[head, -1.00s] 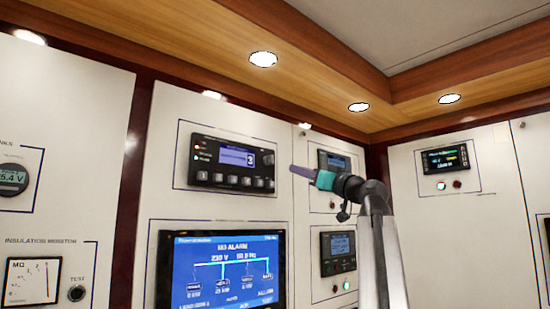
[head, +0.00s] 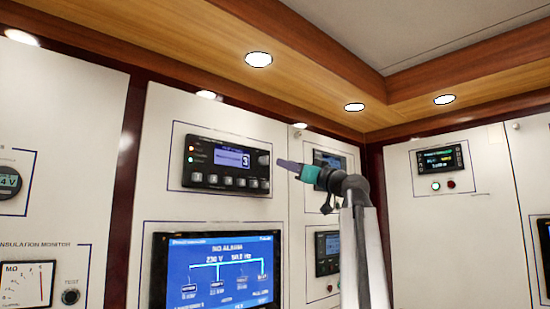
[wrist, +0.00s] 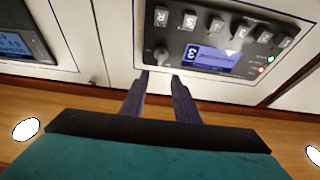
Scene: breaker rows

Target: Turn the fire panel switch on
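A black control unit (head: 228,165) with a lit blue display and a row of keys is mounted on the white wall panel. A small round knob (head: 264,158) is at its right end. In the wrist view the unit (wrist: 222,40) appears upside down, with the knob (wrist: 157,55) just beyond my fingertips. No label reading fire panel is legible, so I cannot tell whether this knob is the switch. My gripper (wrist: 158,75) has its two purple fingers apart, with nothing between them. In the head view my gripper (head: 279,163) points left towards the knob, apparently short of it.
A large blue alarm screen (head: 217,270) is below the unit. Smaller meters (head: 328,245) are partly behind my arm. Another meter with two buttons (head: 440,160) is on the right wall. A wooden ceiling trim (head: 200,55) with round lights runs above.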

